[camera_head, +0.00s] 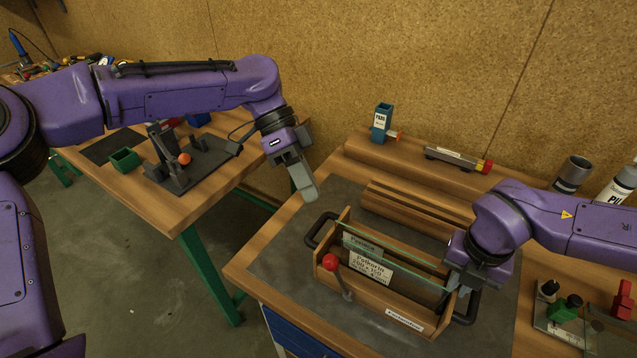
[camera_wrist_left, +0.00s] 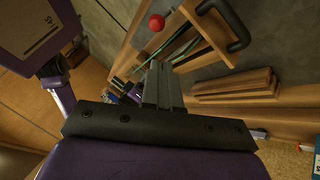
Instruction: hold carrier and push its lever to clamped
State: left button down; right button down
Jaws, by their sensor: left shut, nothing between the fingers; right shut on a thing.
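The wooden carrier (camera_head: 375,304) stands on the grey mat of the near bench, with a glass pane (camera_head: 400,261) and paper labels in it. Its lever (camera_head: 344,284) is on the front side, tilted up to the left, with a red ball knob (camera_head: 330,262). The knob also shows in the left wrist view (camera_wrist_left: 156,22). A black handle (camera_head: 318,229) is at the carrier's left end. My right gripper (camera_head: 459,283) is shut on the right handle (camera_head: 472,308), partly hiding it. My left gripper (camera_head: 305,190) is shut and empty, above and behind the left handle, apart from the lever.
A grooved wooden block (camera_head: 415,212) lies behind the carrier. A second bench (camera_head: 190,213) with a dark fixture is at the left, across a gap.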

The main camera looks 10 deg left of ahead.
pick_arm(q)
jog(key=shift+r, duration=0.15)
jog(key=s+a+f+m, duration=0.2)
jog(key=a+m, duration=0.2)
jog(key=m, duration=0.3)
jog(key=s+a+f+m+t, duration=0.1)
jog(key=s+a+f+m, duration=0.1)
jog(key=m, duration=0.6)
jog(key=shift+s+a+h, duration=0.4)
jog(key=shift+s+a, duration=0.25)
jog(key=shift+a, duration=0.45)
jog(key=shift+d, duration=0.1)
